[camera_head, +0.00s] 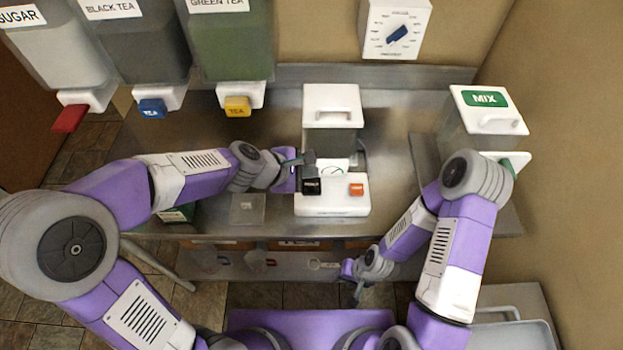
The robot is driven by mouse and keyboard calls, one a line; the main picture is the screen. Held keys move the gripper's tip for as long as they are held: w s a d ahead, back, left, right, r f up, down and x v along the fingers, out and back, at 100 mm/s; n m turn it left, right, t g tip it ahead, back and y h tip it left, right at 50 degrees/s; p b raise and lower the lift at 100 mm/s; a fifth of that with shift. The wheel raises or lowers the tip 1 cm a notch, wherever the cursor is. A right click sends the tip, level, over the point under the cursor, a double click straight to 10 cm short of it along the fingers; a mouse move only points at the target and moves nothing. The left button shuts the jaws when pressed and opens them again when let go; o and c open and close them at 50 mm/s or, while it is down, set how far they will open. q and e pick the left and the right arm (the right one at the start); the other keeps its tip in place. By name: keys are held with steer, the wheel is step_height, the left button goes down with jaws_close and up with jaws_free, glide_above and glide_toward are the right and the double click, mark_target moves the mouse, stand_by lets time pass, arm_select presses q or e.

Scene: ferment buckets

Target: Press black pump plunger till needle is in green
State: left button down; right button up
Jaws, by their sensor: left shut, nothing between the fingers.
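A white pump unit (332,208) stands on the steel counter at the middle. Its black plunger (312,187) is at the front left, and an orange button (356,189) is at the front right. A small round dial (333,172) sits behind them, but its needle and any green zone are too small to read. My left gripper (308,158) is shut and empty. It is close to the plunger, just behind it in the picture; I cannot tell whether they touch. My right gripper (352,282) hangs low in front of the counter, away from the pump; its finger gap is unclear.
Sugar (50,50), black tea (140,45) and green tea (232,45) dispensers hang at upper left. A MIX container (485,115) stands at right, and a wall knob box (396,28) is at the back. Counter between pump and MIX container is clear.

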arm_select(q)
steer(key=shift+r+p, duration=1.15)
steer(key=shift+r, duration=0.35)
steer(key=shift+f, duration=0.1)
